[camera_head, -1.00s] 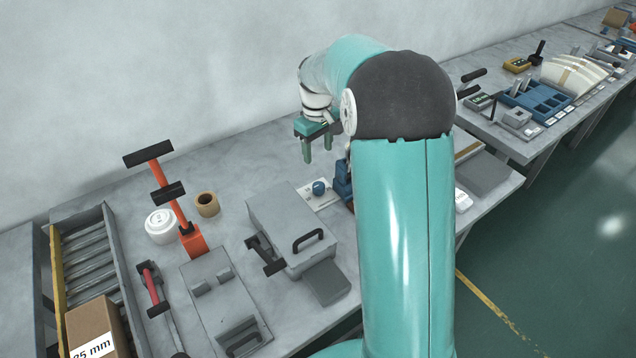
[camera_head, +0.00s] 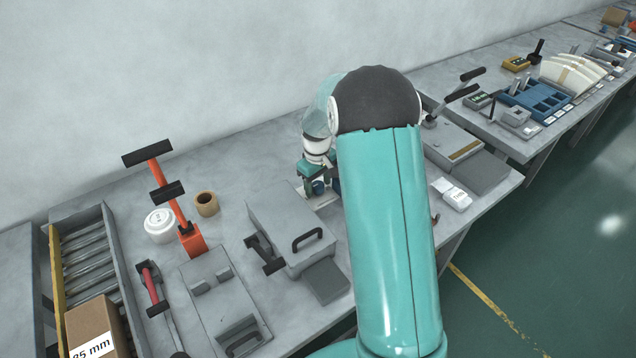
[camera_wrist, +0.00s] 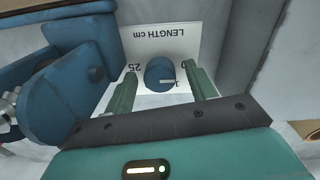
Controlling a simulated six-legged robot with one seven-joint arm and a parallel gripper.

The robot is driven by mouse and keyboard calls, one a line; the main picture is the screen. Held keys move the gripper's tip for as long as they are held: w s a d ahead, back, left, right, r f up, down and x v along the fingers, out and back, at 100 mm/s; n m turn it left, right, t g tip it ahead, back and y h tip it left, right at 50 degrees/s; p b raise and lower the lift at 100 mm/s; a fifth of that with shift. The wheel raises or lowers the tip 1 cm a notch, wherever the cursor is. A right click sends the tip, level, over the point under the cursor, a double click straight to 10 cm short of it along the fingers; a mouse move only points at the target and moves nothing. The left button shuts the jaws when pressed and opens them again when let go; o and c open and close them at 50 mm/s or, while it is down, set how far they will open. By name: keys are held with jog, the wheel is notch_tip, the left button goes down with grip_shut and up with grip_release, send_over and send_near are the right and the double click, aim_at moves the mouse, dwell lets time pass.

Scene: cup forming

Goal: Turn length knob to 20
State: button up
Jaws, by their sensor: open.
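The blue length knob (camera_wrist: 160,74) stands on a white plate (camera_wrist: 173,38) marked "LENGTH cm", with "25" readable and another number mostly hidden by a finger. A pale pointer line on the knob points right in the wrist view. My gripper (camera_wrist: 161,88) is open, with one green finger on each side of the knob; I cannot tell whether they touch it. In the head view the knob (camera_head: 319,186) shows just below my gripper (camera_head: 313,182), partly hidden by it.
A blue clamp-like device (camera_wrist: 60,85) stands close to the left of the plate in the wrist view. A grey box with a black handle (camera_head: 290,230) sits beside the knob. A large roll (camera_head: 160,225) and orange lever press (camera_head: 192,242) are further left.

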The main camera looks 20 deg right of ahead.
jog(key=c, duration=1)
